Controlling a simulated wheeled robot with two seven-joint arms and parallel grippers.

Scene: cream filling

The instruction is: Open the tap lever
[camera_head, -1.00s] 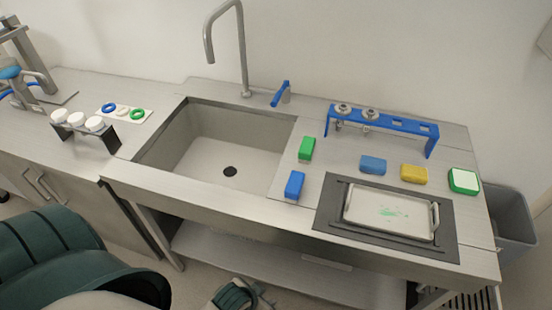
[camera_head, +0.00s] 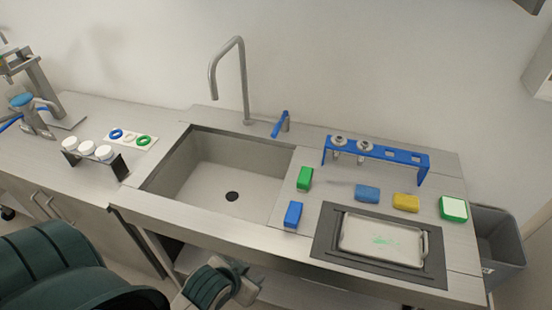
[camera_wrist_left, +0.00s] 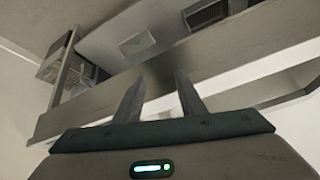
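The tap lever (camera_head: 281,123) is a blue handle on a small grey post behind the sink's right rear corner, standing upright with a slight tilt. The tall grey tap spout (camera_head: 243,80) rises to its left and bends over the sink (camera_head: 215,162). My left arm's green and grey end part shows low in the head view, below the counter's front edge and far from the lever; its fingers are not clear there. In the left wrist view my left gripper (camera_wrist_left: 160,78) has its two fingers apart with nothing between them. My right gripper is not in view.
The counter's front edge (camera_head: 270,252) lies between my left arm and the lever. Right of the sink are green (camera_head: 304,178) and blue (camera_head: 293,214) blocks, a blue rack (camera_head: 390,154) and a white tray (camera_head: 382,240). White-capped jars (camera_head: 86,149) stand left.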

